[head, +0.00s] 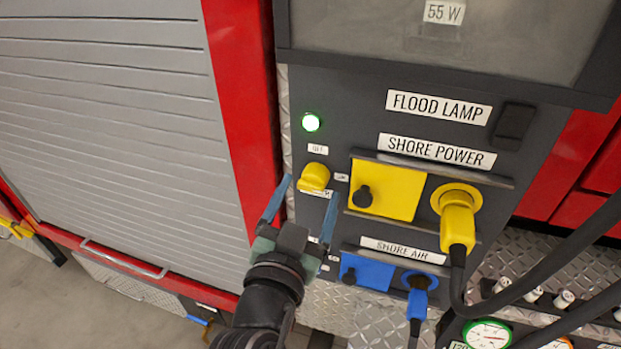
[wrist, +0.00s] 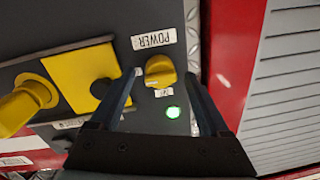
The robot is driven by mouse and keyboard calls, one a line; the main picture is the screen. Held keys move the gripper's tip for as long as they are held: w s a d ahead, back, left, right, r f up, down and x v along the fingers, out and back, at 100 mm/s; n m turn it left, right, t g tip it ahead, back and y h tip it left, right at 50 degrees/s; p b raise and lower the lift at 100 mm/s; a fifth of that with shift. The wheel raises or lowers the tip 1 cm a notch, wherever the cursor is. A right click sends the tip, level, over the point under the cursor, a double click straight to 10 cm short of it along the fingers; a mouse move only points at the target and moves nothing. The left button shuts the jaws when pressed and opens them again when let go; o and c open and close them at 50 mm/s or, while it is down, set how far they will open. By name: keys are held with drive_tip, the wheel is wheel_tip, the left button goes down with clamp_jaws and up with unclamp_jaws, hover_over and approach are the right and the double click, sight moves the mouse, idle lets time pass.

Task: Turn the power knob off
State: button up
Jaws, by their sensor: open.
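The yellow power knob (head: 314,177) sits on the dark panel, below a lit green lamp (head: 311,122) in the head view. In the wrist view the knob (wrist: 160,71) lies between my two fingers, with a label reading POWER beside it, upside down. My gripper (head: 307,199) is open, with one blue finger to each side of the knob. I see gaps between the fingers and the knob in the wrist view, so it is not gripped. The green lamp also shows in the wrist view (wrist: 173,112).
A yellow shore power cover (head: 397,190) and a yellow plug (head: 457,222) with a black cable are right of the knob. Blue shore air fittings (head: 366,272) are below. A red post (head: 243,120) and a grey roller shutter (head: 110,110) stand left.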

drive_tip(key=shift+x, duration=1)
clamp_jaws()
